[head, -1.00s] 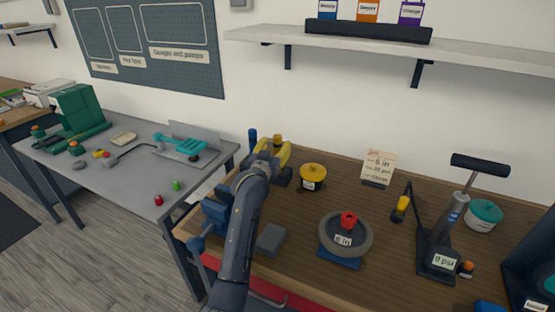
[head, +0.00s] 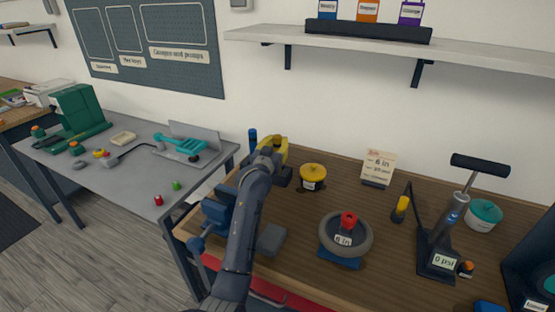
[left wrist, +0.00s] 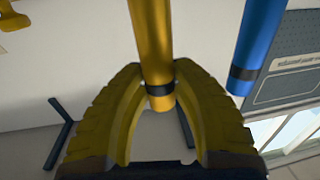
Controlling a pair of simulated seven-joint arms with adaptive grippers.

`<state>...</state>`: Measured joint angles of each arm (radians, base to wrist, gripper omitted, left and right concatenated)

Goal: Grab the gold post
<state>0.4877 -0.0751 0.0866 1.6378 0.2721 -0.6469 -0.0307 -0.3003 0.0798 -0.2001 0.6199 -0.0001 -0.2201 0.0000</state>
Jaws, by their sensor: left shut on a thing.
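The gold post (left wrist: 153,35) stands between my left gripper's yellow fingers in the left wrist view, with a dark band low on it. My left gripper (left wrist: 160,78) is shut on the post, a finger on each side. In the head view my left gripper (head: 276,148) is at the back left of the wooden bench, and it hides most of the post. A blue post (left wrist: 258,45) stands beside the gold one, apart from the fingers; it also shows in the head view (head: 252,142). My right gripper is not in view.
On the wooden bench are a yellow-lidded pot (head: 312,176), a wheel (head: 345,234) with a red knob, a note card (head: 378,166) and a pump (head: 440,235). A blue vise (head: 220,212) sits at the left edge under my arm. A grey table (head: 110,190) stands left.

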